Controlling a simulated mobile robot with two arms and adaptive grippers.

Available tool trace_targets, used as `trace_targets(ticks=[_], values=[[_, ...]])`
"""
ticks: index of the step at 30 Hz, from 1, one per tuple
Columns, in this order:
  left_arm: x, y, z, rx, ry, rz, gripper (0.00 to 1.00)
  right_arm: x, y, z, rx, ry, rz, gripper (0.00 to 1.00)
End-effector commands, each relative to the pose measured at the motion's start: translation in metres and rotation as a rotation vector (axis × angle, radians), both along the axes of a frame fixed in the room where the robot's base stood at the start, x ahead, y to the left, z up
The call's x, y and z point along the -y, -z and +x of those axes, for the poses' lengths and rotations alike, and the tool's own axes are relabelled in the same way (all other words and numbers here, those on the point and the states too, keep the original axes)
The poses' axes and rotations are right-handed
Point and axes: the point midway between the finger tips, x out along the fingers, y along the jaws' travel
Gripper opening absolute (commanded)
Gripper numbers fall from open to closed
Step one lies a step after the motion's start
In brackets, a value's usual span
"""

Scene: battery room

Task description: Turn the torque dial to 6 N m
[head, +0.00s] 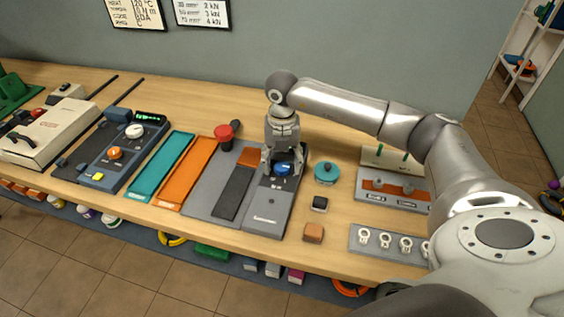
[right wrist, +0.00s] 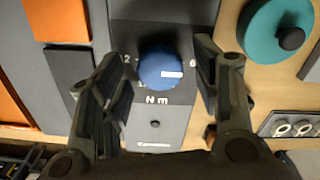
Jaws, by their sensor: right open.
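The torque dial is a round blue knob (head: 283,169) on a dark grey device (head: 265,215) in the head view. My right gripper (head: 283,166) is above the dial, fingers pointing down. In the right wrist view its open fingers (right wrist: 160,62) stand on either side of the knob, with visible gaps. My left gripper is not in view.
A teal round lidded item (head: 326,172), a small black block (head: 320,203) and an orange-brown block (head: 313,232) stand right of the device. A red-topped item (head: 224,133) and orange (head: 188,172) and teal (head: 162,165) trays lie left. A ring panel (head: 385,242) sits at front right.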

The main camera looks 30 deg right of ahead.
Motion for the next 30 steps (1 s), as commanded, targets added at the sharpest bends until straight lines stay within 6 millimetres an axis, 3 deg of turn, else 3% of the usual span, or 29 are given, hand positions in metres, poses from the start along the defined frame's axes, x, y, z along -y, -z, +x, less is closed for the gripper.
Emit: trace_targets(ticks=[15, 21, 30], values=[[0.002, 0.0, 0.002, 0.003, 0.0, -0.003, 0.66, 0.0, -0.098, 0.001, 0.006, -0.001, 0.001, 0.58], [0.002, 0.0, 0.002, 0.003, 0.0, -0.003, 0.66, 0.0, -0.114, 0.001, 0.003, -0.001, 0.001, 0.58], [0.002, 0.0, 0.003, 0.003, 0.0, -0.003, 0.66, 0.0, -0.115, 0.0, 0.002, 0.0, 0.001, 0.58]])
